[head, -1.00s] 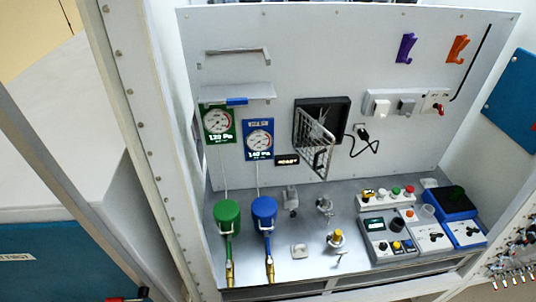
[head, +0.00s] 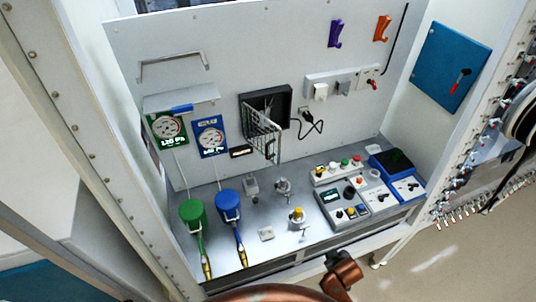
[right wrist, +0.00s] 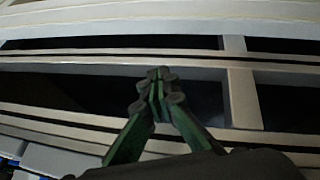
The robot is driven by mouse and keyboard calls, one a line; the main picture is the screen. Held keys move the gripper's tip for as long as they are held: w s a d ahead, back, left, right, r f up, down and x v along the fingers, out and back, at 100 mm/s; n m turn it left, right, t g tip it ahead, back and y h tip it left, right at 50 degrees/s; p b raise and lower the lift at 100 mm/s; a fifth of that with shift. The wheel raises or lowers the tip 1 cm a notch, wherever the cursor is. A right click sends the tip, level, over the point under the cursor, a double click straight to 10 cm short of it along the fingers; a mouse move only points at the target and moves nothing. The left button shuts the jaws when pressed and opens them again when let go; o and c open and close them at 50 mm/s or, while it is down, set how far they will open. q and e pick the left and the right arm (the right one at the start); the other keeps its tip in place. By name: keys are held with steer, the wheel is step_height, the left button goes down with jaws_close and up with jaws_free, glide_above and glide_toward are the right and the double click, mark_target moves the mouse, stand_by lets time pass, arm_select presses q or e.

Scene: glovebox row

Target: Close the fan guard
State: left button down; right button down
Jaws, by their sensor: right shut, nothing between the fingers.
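The fan (head: 272,100) is a black square housing on the back panel. Its wire guard (head: 263,143) hangs open, standing out from the housing toward the front and angled away from the panel. My right gripper (right wrist: 158,88) shows in the right wrist view with its green fingers together and nothing between them. It is in front of pale horizontal frame rails with dark gaps, and the guard is not in that view. In the head view neither gripper shows; a copper-coloured arm part of mine is at the bottom edge.
A black cable (head: 310,124) hangs right of the fan below the socket strip (head: 340,87). Frame posts flank the opening.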

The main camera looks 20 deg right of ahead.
step_height(320, 180, up, 15)
steer(key=t+p, duration=0.2)
steer(key=w+a+r+n+t, duration=0.2)
steer(key=w+r+n+t, duration=0.4)
steer(key=w+r, duration=0.8)
steer(key=a+r+n+t+y, duration=0.1)
steer(key=a+r+n+y, duration=1.2)
steer(key=a+n, duration=0.35)
steer(key=w+a+r+h+p, duration=0.1)
steer(key=w+a+r+p, duration=0.15)
steer(key=w+a, duration=0.45)
steer(key=shift+m, duration=0.35)
steer(key=d, duration=0.1)
steer(key=w+d+f, duration=0.1)
steer(key=d, duration=0.1)
steer(key=d+p, duration=0.1)
steer(key=d, duration=0.1)
steer(key=shift+w+d+f, duration=0.2)
steer(key=shift+w, duration=0.15)
steer(key=shift+d, duration=0.1)
